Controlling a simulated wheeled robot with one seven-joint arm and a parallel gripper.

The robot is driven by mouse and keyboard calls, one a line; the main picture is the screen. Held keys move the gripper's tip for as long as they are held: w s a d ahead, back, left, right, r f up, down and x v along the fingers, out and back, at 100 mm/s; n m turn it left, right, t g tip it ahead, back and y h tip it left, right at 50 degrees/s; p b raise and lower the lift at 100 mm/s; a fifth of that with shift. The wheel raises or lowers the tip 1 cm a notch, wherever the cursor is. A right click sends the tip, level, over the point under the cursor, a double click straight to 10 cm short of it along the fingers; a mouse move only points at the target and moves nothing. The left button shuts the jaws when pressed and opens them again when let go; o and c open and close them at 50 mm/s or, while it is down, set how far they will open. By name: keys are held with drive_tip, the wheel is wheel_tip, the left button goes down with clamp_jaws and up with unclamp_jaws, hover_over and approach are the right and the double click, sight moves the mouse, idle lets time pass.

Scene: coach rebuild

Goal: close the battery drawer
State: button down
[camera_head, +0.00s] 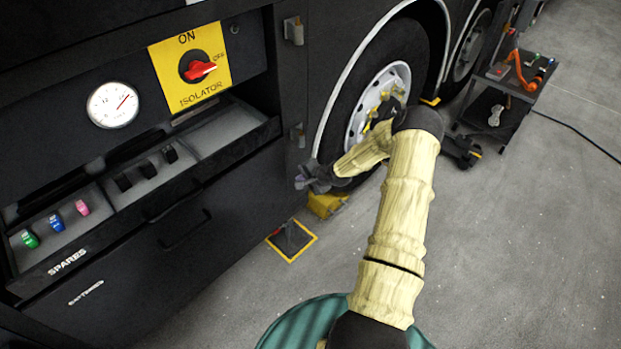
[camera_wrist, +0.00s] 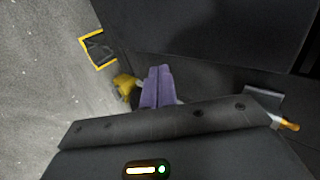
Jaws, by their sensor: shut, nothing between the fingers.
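A dark drawer front (camera_head: 150,262) with a bar handle and a small label, too small to read surely, is at the left in the head view. Above it, an open-topped tray marked SPARES (camera_head: 68,262) shows its inside. I cannot tell how far the lower drawer stands out. My gripper (camera_head: 304,179) is to the right of the drawer front, near the front wheel, apart from the handle. In the wrist view its purple fingers (camera_wrist: 157,86) are shut together with nothing between them, with a dark panel (camera_wrist: 215,35) beyond.
The tray holds green, blue and pink pieces and several black ones. A red isolator switch (camera_head: 197,68) and a gauge (camera_head: 113,105) are above. The wheel (camera_head: 376,95) and a yellow block (camera_head: 325,204) are near my gripper. A tool cart (camera_head: 507,100) stands far right.

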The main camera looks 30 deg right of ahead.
drive_tip(key=v, duration=0.5)
drive_tip(key=shift+s+r, duration=0.1)
idle(0.3)
drive_tip(key=s+a+r+n+g+h+p, duration=0.1)
drive_tip(key=s+a+r+n+g+p, duration=0.2)
drive_tip(key=s+a+r+n, duration=0.4)
drive_tip(key=s+a+r+n+g+h+p, duration=0.2)
drive_tip(key=s+a+r+n, duration=0.5)
drive_tip(key=s+a+r, duration=0.5)
drive_tip(key=s+r+g+p, duration=0.1)
drive_tip(key=s+r, duration=0.4)
drive_tip(key=r, duration=0.3)
drive_tip(key=shift+s+r+p, duration=0.25)
drive_tip(key=shift+r+p, duration=0.05)
